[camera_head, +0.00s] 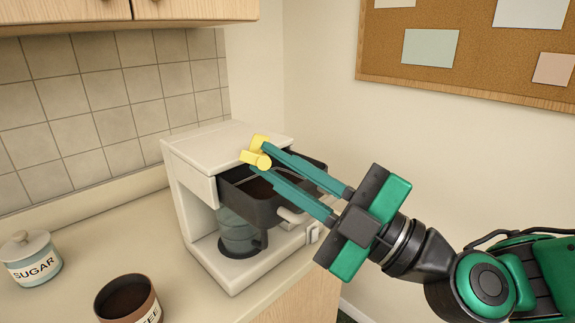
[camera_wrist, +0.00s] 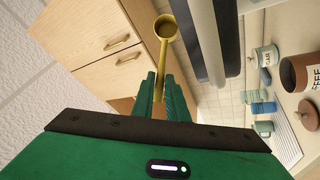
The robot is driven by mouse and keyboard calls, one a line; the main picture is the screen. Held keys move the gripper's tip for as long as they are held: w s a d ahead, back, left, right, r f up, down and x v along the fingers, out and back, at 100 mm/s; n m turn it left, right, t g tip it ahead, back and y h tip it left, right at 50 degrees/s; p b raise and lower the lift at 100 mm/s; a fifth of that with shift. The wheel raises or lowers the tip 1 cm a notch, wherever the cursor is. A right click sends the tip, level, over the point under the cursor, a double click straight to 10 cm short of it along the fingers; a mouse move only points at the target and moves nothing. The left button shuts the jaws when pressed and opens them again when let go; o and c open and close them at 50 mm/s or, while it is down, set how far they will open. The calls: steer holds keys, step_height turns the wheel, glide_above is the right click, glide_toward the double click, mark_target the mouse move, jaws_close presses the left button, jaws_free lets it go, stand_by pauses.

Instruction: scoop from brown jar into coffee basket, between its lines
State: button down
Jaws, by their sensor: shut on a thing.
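My gripper (camera_head: 260,161) is shut on the handle of a yellow scoop (camera_head: 256,158), above the black coffee basket (camera_head: 262,212). The basket stands out from the front of the white coffee maker, open at the top, with pale lines on its inner wall partly hidden by my fingers. In the wrist view the scoop's round cup (camera_wrist: 165,29) faces the camera and looks brown inside; I cannot tell whether that is coffee. The brown jar (camera_head: 146,296), with a partly visible label, stands open on the counter at the bottom, dark brown inside. It also shows in the wrist view (camera_wrist: 289,75).
The coffee maker (camera_head: 225,145) stands on the counter, with a glass carafe (camera_head: 238,232) under the basket. A lidded sugar jar (camera_head: 32,262) is at far left. Wooden cabinets (camera_head: 150,10) hang above. Counter between the jars and the coffee maker is clear.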

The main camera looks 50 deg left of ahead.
steer(key=n+h, duration=0.3)
steer(key=h, duration=0.1)
steer(key=r+n+t+h, duration=0.1)
steer(key=n+h, duration=0.2)
steer(key=a+r+n+h, duration=0.1)
steer(key=n+h, duration=0.2)
steer(key=h, duration=0.1)
steer(key=shift+s+r+n+t+h, duration=0.25)
steer(key=shift+s+n+t+h, duration=0.05)
steer(key=shift+s+n+t, duration=0.1)
steer(key=shift+a+r+h, duration=0.1)
steer(key=shift+r+h, duration=0.05)
steer(key=shift+h, duration=0.25)
steer(key=t, duration=0.1)
steer(key=r+n+t+h, duration=0.1)
steer(key=s+r+h, duration=0.1)
steer(key=shift+a+t, duration=0.3)
steer(key=shift+t, duration=0.1)
steer(key=shift+a+r+n+t+h, duration=0.1)
steer(key=shift+r+n+t+h, duration=0.2)
steer(key=shift+r+t+h, duration=0.2)
steer(key=shift+s+r+t+h, duration=0.15)
steer(key=shift+r+t+h, duration=0.1)
steer(key=shift+t+h, duration=0.05)
steer(key=shift+a+r, duration=0.1)
steer(key=shift+a, duration=0.05)
steer(key=shift+r+n+t+h, duration=0.3)
steer(key=shift+t+h, duration=0.1)
steer(key=shift+t, duration=0.1)
